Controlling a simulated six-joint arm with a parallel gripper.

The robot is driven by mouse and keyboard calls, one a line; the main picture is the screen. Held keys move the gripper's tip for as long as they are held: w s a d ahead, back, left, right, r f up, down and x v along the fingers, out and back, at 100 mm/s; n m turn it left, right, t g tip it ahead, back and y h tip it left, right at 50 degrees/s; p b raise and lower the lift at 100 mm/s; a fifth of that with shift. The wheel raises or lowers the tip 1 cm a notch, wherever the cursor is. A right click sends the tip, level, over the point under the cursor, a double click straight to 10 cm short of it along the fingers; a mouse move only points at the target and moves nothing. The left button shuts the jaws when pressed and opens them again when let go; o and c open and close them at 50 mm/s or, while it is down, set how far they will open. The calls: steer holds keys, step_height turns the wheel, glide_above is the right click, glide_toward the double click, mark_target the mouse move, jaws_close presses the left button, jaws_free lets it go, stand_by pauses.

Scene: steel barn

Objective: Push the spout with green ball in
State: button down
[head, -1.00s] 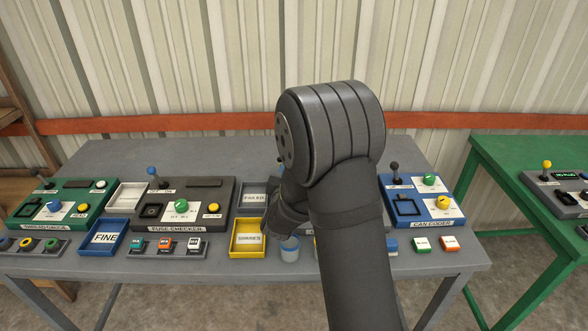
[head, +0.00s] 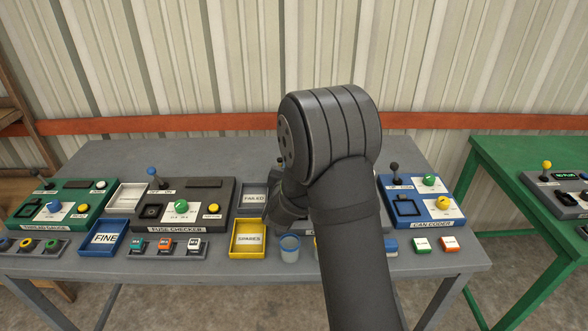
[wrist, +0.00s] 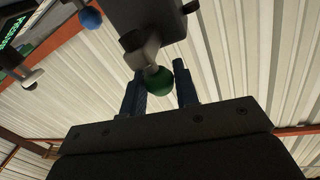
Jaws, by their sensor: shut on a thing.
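The green ball (wrist: 158,82) shows in the wrist view between the two fingers of my gripper (wrist: 158,77), which is shut on it. The ball sits on the end of a short light-grey spout (wrist: 142,52). The spout is joined to a dark block (wrist: 145,18) above it in the picture. In the head view my arm covers the ball, the spout and most of the machine behind it.
In the wrist view a blue ball (wrist: 90,18) and a grey-tipped lever (wrist: 30,80) stand to the left. In the head view the yellow tray (head: 248,252) and a cup (head: 289,247) lie near my arm. The blue can coder (head: 433,225) stands to the right.

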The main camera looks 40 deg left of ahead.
steer(key=shift+w+a, duration=0.35)
steer(key=c, duration=1.1)
jaws_free()
steer(key=shift+c, duration=0.2)
steer(key=v, duration=1.7)
steer(key=shift+s+d, duration=0.1)
steer(key=x, duration=1.7)
steer(key=shift+w, duration=0.2)
steer(key=shift+s, duration=0.15)
